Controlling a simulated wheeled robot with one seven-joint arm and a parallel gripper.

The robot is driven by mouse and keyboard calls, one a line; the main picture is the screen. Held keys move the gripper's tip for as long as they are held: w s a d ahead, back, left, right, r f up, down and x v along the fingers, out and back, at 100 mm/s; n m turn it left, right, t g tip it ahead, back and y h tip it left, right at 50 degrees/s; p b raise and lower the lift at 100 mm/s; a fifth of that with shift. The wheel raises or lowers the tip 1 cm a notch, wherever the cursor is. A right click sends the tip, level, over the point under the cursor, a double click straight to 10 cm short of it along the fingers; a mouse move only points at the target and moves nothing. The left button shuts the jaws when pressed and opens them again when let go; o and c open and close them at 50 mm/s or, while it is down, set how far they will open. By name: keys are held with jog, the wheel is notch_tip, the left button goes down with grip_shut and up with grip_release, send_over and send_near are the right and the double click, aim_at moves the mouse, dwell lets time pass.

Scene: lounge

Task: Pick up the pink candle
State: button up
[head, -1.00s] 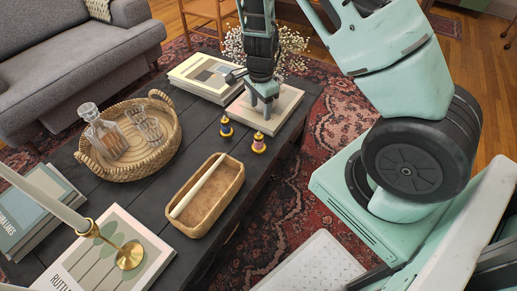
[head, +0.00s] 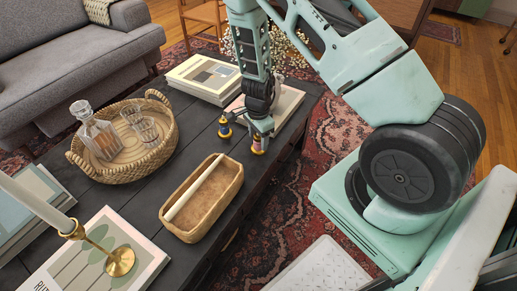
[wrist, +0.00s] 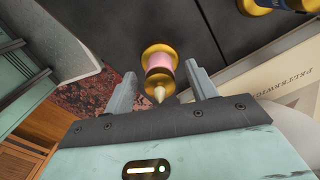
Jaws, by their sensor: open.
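The pink candle (wrist: 160,62) is a small pink piece between gold rims with a pale pointed tip. In the wrist view it stands on the dark table, between my gripper's two fingers (wrist: 159,73) in the picture, with gaps on both sides. In the head view the candle (head: 258,149) is near the table's right edge, its upper part partly hidden by the fingers. My gripper (head: 260,128) is open, pointing down over it. I cannot tell how far the fingertips reach down around it.
A similar gold and blue piece (head: 225,131) stands close to the left; it also shows in the wrist view (wrist: 257,6). A pale book (head: 289,101) lies behind. A wooden tray (head: 178,228) with a white stick is in front. A wicker basket (head: 92,172) holds glassware.

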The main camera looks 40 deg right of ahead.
jog(key=shift+f, duration=0.8)
jog(key=shift+r, duration=0.1)
jog(key=shift+c, duration=0.4)
grip_shut()
